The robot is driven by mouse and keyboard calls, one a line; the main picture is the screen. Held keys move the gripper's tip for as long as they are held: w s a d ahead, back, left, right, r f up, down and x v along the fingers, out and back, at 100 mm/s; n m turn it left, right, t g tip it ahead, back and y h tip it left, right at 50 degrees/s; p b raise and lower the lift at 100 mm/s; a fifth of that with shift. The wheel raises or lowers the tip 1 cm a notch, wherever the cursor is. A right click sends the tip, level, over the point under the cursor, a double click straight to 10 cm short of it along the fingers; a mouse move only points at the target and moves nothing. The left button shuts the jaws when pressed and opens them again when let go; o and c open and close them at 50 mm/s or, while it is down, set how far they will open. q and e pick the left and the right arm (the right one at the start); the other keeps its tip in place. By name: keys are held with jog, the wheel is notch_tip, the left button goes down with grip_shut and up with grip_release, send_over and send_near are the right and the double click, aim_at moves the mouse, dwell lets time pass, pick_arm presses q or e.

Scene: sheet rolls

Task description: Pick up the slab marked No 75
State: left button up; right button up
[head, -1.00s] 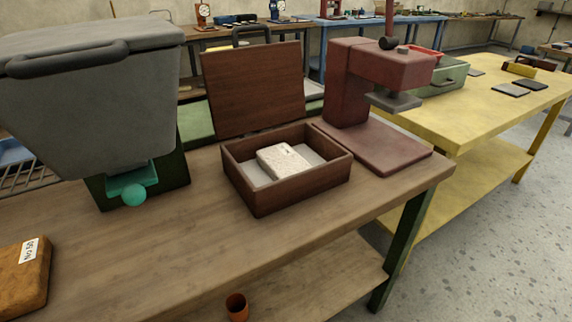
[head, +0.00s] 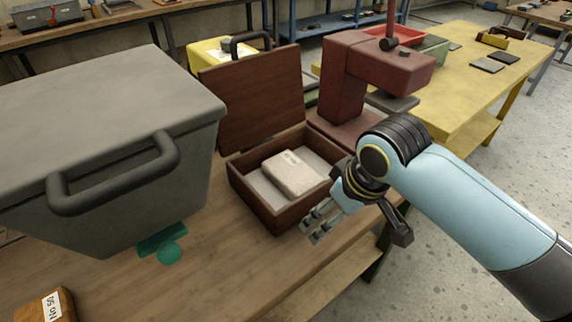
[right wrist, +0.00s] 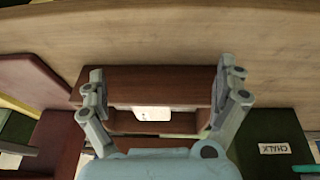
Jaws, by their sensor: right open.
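A pale speckled slab (head: 297,174) lies in an open dark-wood box (head: 282,215) on the brown workbench. Its small label is too small to read. Part of the slab (right wrist: 152,113) also shows in the right wrist view, beyond the box wall (right wrist: 150,76). My right gripper (head: 318,221) is open and empty, at the box's front right side and apart from the slab. In the right wrist view its two fingers (right wrist: 158,92) stand wide apart with the box between them. An orange-brown slab (head: 40,308) at the lower left bears a label that seems to read No 50. My left gripper is out of view.
The box lid (head: 250,98) stands open behind the box. A large grey hopper (head: 110,130) stands to the left, and a dark red press (head: 345,85) stands behind right. A CHALK label (right wrist: 275,148) shows in the right wrist view.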

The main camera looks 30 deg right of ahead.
send_near(293, 170)
jog(key=f, duration=0.2)
jog(key=w+d+f, duration=0.1)
jog(key=shift+f+t+y, duration=0.1)
jog(key=shift+t+y, duration=0.2)
jog(key=shift+y, duration=0.1)
jog(key=x, duration=0.6)
jog(key=shift+s+a+f, duration=0.1)
jog(key=shift+s+a, duration=0.05)
jog(key=shift+a, duration=0.15)
jog(key=c, duration=1.6)
